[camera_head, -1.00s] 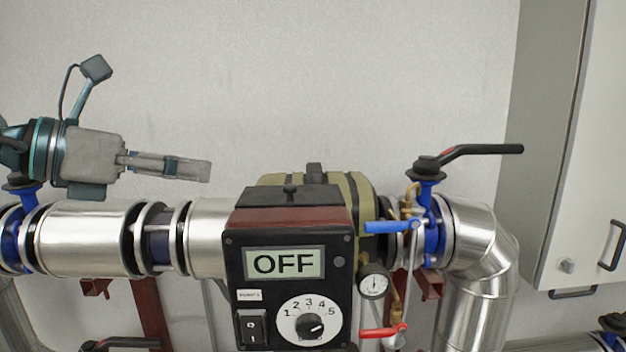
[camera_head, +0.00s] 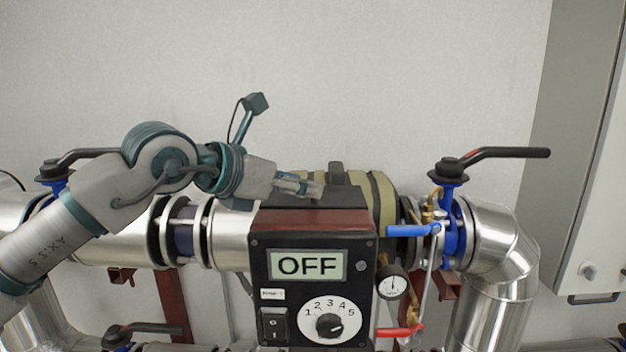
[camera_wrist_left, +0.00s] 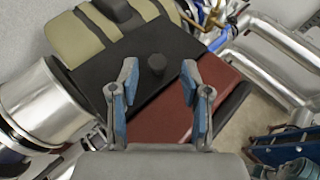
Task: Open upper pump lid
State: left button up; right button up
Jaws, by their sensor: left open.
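The pump box has a black front panel with an OFF display (camera_head: 306,264) and a dark red upper part (camera_head: 315,222). Its black lid (camera_wrist_left: 135,85) lies flat on top, with a small black knob (camera_wrist_left: 157,63); the lid's top also shows in the head view (camera_head: 345,200). My left gripper (camera_head: 312,190) reaches in from the left, just above the lid. In the left wrist view, the open fingers of my left gripper (camera_wrist_left: 158,82) stand on either side of the knob, with nothing between them gripped. The knob is hidden behind the fingers in the head view. My right gripper is out of view.
A tan and dark motor housing (camera_head: 382,200) stands behind the box. Silver pipes (camera_head: 236,232) run left and right. A valve with a black lever (camera_head: 505,153), a blue handle (camera_head: 408,231) and a gauge (camera_head: 392,285) lie to the right. The wall space above is clear.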

pick_arm(q)
jog(key=shift+w+f, duration=0.5)
jog(key=shift+w, duration=0.35)
jog(key=shift+d, duration=0.75)
jog(key=shift+c, duration=1.1)
jog(key=shift+d, duration=0.2)
jog(key=c, duration=0.4)
grip_shut()
jog(key=shift+w+a, duration=0.1)
jog(key=shift+a, duration=0.05)
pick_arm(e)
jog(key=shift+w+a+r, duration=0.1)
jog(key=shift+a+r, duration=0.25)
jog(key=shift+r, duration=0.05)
